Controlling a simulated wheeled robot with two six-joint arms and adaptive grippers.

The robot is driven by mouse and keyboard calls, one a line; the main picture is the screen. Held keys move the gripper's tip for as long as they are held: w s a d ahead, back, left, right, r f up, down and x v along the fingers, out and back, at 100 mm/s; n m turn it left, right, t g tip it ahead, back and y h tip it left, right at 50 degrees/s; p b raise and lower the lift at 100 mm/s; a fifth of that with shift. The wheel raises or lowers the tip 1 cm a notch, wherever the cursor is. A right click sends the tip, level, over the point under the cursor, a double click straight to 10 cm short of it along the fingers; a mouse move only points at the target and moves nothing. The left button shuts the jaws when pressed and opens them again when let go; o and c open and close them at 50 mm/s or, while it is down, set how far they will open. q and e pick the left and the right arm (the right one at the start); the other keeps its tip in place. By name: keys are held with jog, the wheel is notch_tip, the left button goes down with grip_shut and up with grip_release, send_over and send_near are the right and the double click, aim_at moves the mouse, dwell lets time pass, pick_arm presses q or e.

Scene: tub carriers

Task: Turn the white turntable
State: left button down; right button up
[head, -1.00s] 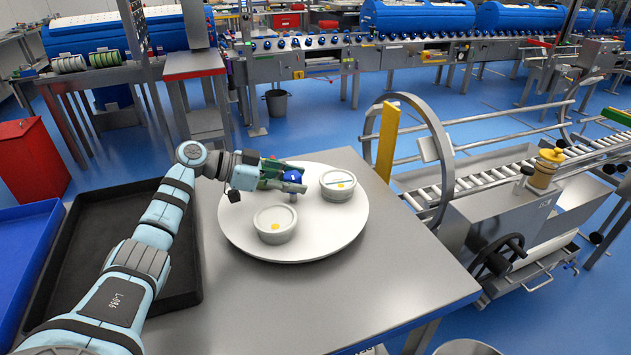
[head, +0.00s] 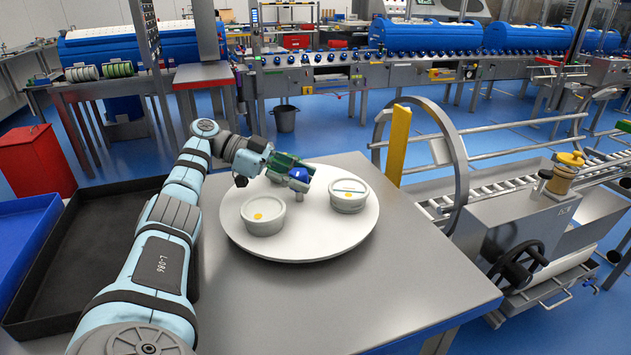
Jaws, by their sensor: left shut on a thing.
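The white turntable (head: 320,235) is a round disc lying on the steel table. A blue round knob (head: 300,173) on a short post stands up from it. My left gripper (head: 299,177) reaches in from the left and is shut on the blue knob; its green fingers partly hide the knob. A pale round tub with a yellow mark (head: 263,214) sits at the turntable's left front. A second tub (head: 348,195) sits at its right. A third tub (head: 276,175) at the back is mostly hidden behind the gripper. My right gripper is not in view.
A black tray (head: 75,250) and a blue tray (head: 25,235) lie to the left. The steel table (head: 350,300) is bare in front of the turntable. A metal hoop guard with a yellow plate (head: 398,146) stands beyond its right edge, beside a roller conveyor.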

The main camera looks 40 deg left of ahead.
pick_arm(q)
jog(key=shift+f, duration=0.15)
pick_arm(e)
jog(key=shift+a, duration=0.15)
pick_arm(q)
jog(key=c, duration=1.4)
grip_release()
jog(key=shift+c, duration=0.2)
jog(key=o, duration=0.3)
jog(key=shift+o, duration=0.3)
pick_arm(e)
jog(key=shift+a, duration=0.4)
pick_arm(q)
jog(key=shift+r, duration=0.2)
notch_tip(320, 180, up, 10)
jog(key=shift+d+f, duration=0.1)
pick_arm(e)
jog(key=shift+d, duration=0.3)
pick_arm(q)
jog(key=shift+f, duration=0.1)
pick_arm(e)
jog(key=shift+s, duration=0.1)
